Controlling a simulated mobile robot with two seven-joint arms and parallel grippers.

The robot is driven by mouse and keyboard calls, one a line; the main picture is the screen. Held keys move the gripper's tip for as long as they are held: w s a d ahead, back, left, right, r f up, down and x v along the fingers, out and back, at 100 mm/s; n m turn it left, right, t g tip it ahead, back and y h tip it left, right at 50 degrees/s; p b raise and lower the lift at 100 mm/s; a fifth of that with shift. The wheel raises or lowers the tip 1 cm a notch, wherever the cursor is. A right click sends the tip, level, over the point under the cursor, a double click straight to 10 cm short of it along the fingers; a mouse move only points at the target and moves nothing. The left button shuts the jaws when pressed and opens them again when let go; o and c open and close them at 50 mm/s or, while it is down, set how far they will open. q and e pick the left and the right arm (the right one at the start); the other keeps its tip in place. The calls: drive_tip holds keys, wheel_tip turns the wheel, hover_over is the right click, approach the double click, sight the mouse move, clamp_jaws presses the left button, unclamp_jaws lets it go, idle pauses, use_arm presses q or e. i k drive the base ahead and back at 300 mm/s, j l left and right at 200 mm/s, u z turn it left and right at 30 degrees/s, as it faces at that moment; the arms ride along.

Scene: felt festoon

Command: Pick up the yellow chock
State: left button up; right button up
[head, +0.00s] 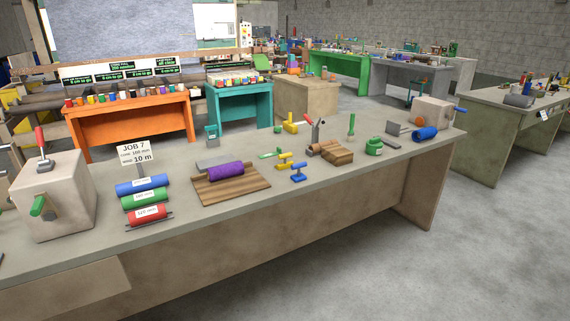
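Two small yellow pieces are on the long grey bench. One yellow piece (290,125) stands toward the bench's back edge. The other yellow piece (284,161) is nearer the front, between a green piece (270,154) and a blue piece (298,173). They are too small for me to tell which is the yellow chock. Neither of my grippers is in view.
Left of the yellow pieces, a purple roll (226,170) lies on a wooden board (215,191). To their right are a wooden block (338,154) and a green item (374,146). A large box (55,196) stands at the left end. The bench's front strip is clear.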

sight(286, 165)
drive_tip(key=i+z, duration=0.2)
drive_tip(key=i, duration=0.25)
drive_tip(key=i+j+z, duration=0.25)
drive_tip(key=i, duration=0.2)
drive_tip(key=i+j+z, duration=0.2)
drive_tip(key=i, duration=0.2)
drive_tip(key=i+j+z, duration=0.2)
drive_tip(key=i, duration=0.2)
